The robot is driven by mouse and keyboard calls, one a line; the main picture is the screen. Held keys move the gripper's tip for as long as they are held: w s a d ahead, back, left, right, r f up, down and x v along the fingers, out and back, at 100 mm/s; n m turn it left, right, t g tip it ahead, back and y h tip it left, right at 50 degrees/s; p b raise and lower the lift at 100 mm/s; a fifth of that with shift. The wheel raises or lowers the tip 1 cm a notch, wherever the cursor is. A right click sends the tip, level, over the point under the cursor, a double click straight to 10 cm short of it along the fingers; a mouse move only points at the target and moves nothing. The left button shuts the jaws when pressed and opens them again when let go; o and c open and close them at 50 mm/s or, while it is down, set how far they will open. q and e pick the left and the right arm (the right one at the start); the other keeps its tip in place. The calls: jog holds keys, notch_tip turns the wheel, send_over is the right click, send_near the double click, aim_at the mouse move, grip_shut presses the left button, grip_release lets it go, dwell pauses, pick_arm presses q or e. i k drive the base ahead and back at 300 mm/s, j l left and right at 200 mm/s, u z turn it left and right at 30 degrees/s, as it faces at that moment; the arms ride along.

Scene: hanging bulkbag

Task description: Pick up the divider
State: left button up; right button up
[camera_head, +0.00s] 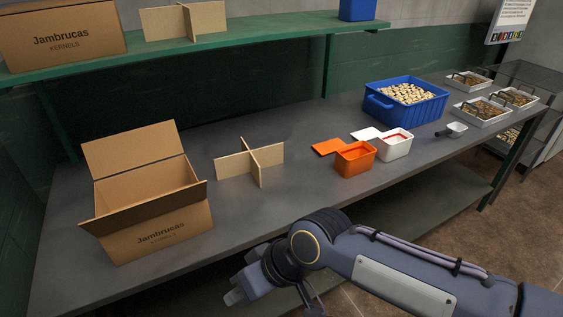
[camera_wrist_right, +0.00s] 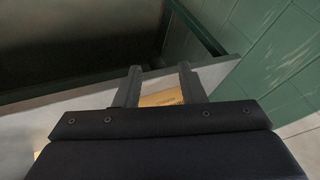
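A tan cross-shaped divider (camera_head: 262,157) stands upright on the grey worktop, right of an open cardboard box (camera_head: 155,228). A second cross-shaped divider (camera_head: 164,24) stands on the green upper shelf. My right gripper (camera_head: 236,294) is in front of the worktop's near edge, below and apart from the divider. In the right wrist view its two fingers (camera_wrist_right: 160,88) are apart, with no object gripped; a tan surface with print shows beyond them. My left gripper is in neither view.
An orange tub (camera_head: 355,164) and a white tub (camera_head: 394,148) stand right of the divider, with lids beside them. A blue bin (camera_head: 376,108) of pale pieces is behind. A closed box (camera_head: 62,38) sits on the shelf. Worktop around the divider is clear.

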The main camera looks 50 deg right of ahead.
aim_at(247, 161)
jog(key=z, duration=1.45)
